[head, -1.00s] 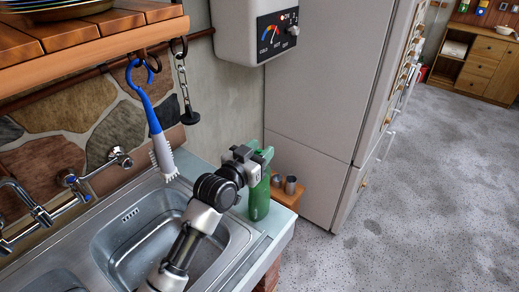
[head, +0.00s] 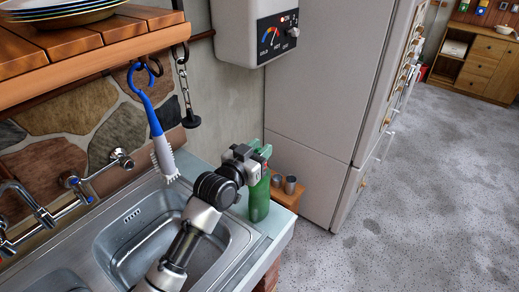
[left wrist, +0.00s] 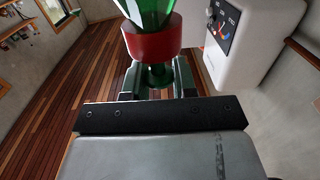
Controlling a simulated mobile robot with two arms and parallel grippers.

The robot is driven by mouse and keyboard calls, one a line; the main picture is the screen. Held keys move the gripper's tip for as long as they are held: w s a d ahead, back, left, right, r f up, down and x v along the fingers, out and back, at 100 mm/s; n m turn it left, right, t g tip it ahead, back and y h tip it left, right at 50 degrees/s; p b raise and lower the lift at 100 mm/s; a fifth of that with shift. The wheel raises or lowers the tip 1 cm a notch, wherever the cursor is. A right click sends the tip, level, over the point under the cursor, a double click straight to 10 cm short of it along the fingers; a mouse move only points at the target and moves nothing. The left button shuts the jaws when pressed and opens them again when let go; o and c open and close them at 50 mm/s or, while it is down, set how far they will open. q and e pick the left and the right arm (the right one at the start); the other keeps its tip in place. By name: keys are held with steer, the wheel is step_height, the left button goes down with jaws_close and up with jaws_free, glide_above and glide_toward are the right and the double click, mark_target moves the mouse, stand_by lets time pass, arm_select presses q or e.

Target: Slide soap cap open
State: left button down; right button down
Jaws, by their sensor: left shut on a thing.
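The green soap bottle (head: 259,201) stands upright on the right end of the sink counter. My left gripper (head: 257,158) is at its top, reaching over the sink from the lower left. In the left wrist view, the gripper (left wrist: 157,82) is shut on a narrow green part of the soap bottle, just below a red ring (left wrist: 152,38). More clear green plastic shows above the ring. I cannot tell whether the cap is open or shut. My right gripper is not in view.
A steel sink (head: 133,237) lies left of the bottle. A blue-and-white brush (head: 160,150) hangs from a wooden shelf (head: 85,45) above it. Small metal cups (head: 290,184) stand right of the bottle. A tall grey fridge (head: 330,90) stands behind. The floor at right is clear.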

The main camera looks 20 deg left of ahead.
arm_select(q)
steer(key=c, duration=1.1)
jaws_free()
steer(key=shift+c, duration=0.2)
steer(key=b+v, duration=0.3)
steer(key=v, duration=0.7)
steer(key=shift+s, duration=0.35)
